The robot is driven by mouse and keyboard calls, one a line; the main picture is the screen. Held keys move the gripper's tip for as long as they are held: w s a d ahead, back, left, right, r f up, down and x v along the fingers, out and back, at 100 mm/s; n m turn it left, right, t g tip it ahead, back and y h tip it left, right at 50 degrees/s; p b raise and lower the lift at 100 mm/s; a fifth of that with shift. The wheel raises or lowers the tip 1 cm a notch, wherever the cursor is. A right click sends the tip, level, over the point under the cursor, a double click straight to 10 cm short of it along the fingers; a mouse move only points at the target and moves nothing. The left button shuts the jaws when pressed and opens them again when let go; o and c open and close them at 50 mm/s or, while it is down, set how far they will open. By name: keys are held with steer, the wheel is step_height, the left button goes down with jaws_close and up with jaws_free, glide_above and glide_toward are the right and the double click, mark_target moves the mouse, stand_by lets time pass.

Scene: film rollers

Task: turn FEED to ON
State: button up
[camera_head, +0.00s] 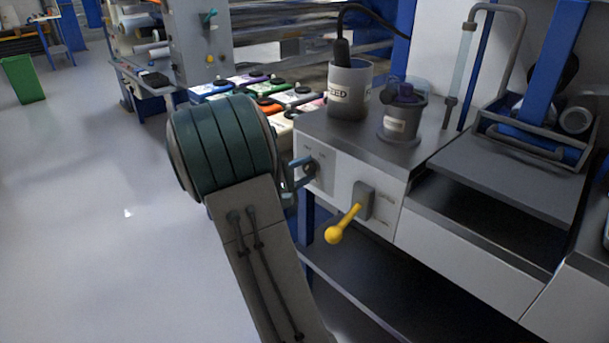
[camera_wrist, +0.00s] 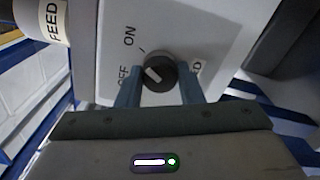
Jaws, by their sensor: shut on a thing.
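The FEED knob (camera_wrist: 163,60) is a dark round dial on the white front panel (camera_wrist: 108,22) of a bench unit. In the wrist view ON is printed above and left of it, OFF to its left, and a partly covered label ending in D to its right. A white mark shows on the left part of the knob's face; its exact setting is hard to tell. My gripper (camera_wrist: 159,76) has one blue finger on each side of the knob and is shut on it. In the head view my gripper (camera_head: 299,172) reaches the panel and partly hides the knob (camera_head: 312,168).
A yellow-handled lever (camera_head: 345,224) sticks out of the panel right of the knob. A grey can marked FEED (camera_head: 348,95) and a smaller grey pot (camera_head: 400,122) stand on top. Coloured containers (camera_head: 262,88) stand behind my arm. Open floor lies at the left.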

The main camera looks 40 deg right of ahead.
stand_by(0.3)
steer(key=o, duration=1)
steer(key=shift+c, duration=0.2)
steer(key=s+a+p, duration=0.1)
steer(key=a+p, duration=0.2)
steer(key=a, duration=1)
steer(key=shift+a, duration=0.4)
